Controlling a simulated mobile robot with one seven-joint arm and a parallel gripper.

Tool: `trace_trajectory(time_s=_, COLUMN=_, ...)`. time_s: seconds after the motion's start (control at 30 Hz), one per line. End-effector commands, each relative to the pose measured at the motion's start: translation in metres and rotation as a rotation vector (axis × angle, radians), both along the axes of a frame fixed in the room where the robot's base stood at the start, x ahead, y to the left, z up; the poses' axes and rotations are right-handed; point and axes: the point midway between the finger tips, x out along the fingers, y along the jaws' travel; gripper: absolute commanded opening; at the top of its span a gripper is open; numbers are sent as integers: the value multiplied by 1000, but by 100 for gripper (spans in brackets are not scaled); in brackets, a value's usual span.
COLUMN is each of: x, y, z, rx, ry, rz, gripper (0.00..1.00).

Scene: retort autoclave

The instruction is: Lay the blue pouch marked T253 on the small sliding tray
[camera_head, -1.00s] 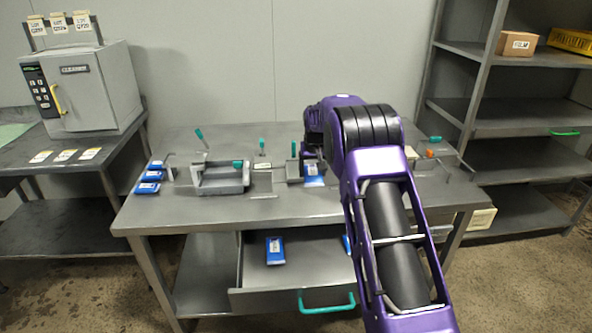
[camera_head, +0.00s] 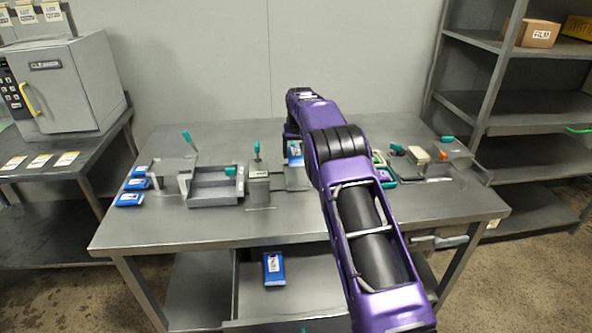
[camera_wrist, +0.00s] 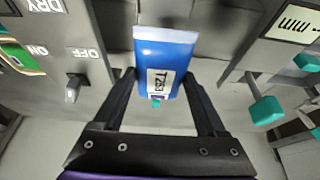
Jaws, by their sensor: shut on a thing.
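The blue pouch marked T253 (camera_wrist: 164,55) is between the two fingers of my gripper (camera_wrist: 158,80) in the wrist view, its label facing the camera. My gripper is shut on it. In the head view the pouch (camera_head: 295,151) shows at the far end of my arm, over the back middle of the bench. A small flat grey plate (camera_head: 298,180) lies below it and may be the small sliding tray; I cannot tell. A larger open grey tray (camera_head: 214,201) with a teal handle stands to the left. My arm hides part of the bench.
A grey block with a teal lever (camera_head: 258,185) stands just left of the plate. Several blue pouches (camera_head: 131,199) lie at the bench's left edge. An open drawer (camera_head: 300,300) below holds another blue pouch (camera_head: 273,268). In the wrist view, a switch panel (camera_wrist: 75,60) is close at left.

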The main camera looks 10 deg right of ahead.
Motion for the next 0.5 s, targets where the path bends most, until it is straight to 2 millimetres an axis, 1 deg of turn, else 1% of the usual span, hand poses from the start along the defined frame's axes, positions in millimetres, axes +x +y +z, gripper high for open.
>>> trace_trajectory(time_s=0.03, x=0, y=0, z=-9, rx=0, ry=1, rz=0, gripper=14)
trace_trajectory(time_s=0.17, x=0, y=0, z=-21, rx=0, ry=0, rz=0, gripper=14)
trace_trajectory(time_s=0.27, x=0, y=0, z=-34, rx=0, ry=1, rz=0, gripper=14)
trace_trajectory(time_s=0.4, x=0, y=0, z=-58, rx=0, ry=1, rz=-1, gripper=14)
trace_trajectory(time_s=0.5, x=0, y=0, z=-64, rx=0, ry=-1, rz=-1, gripper=14)
